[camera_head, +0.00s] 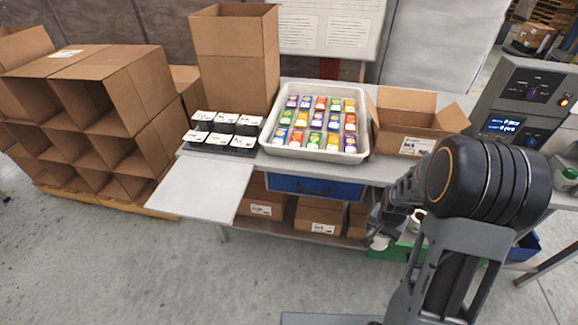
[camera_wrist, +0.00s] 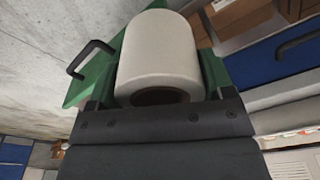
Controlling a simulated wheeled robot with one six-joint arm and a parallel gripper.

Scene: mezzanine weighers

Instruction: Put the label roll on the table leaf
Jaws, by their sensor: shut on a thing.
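My gripper (camera_head: 382,226) is low in front of the bench, partly hidden by my own arm. It is shut on the white label roll (camera_wrist: 158,50), whose dark core hole shows just beyond the jaw in the wrist view. In the head view only a small pale part of the roll (camera_head: 380,242) shows at the gripper. The table leaf (camera_head: 195,188) is a bare, light grey flap at the bench's left front, well to the left of my gripper.
A green box (camera_wrist: 88,82) with a black handle is close behind the roll. On the bench stand black-and-white cartons (camera_head: 222,132), a tray (camera_head: 363,155) of colourful packets and an open carton (camera_head: 415,145). Stacked boxes (camera_head: 125,90) stand left of the leaf. The floor in front is clear.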

